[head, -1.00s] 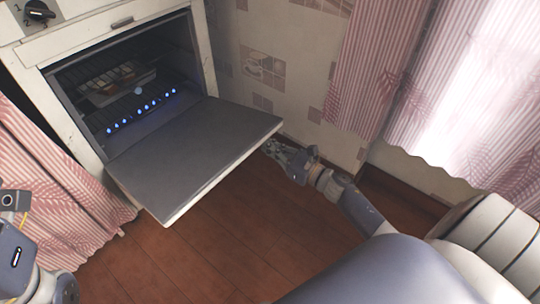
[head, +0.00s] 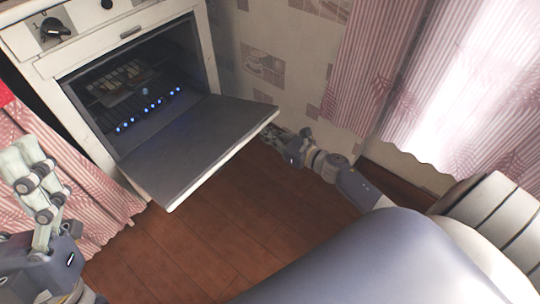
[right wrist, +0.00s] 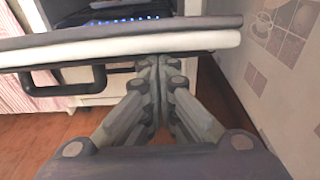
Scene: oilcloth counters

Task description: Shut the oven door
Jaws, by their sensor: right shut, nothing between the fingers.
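The oven (head: 128,22) stands at the upper left in the head view. Its door (head: 190,150) is folded down and open, with its inner face up, roughly level or tilted slightly. My right gripper (head: 276,133) is at the door's outer right corner. In the right wrist view its closed, empty fingers (right wrist: 158,62) reach just under the door's edge (right wrist: 200,42); I cannot tell whether they touch it. A dark door handle (right wrist: 65,88) hangs below the door, left of the fingers. My left gripper (head: 35,165) is at the left edge of the head view, away from the door; its jaw state is unclear.
A wire rack with a tray of food (head: 122,85) is inside the oven. Pink striped curtains (head: 95,185) hang left of the oven and by the window (head: 460,80). A tiled wall (head: 285,60) is close on the right. The wooden floor (head: 240,220) before the oven is clear.

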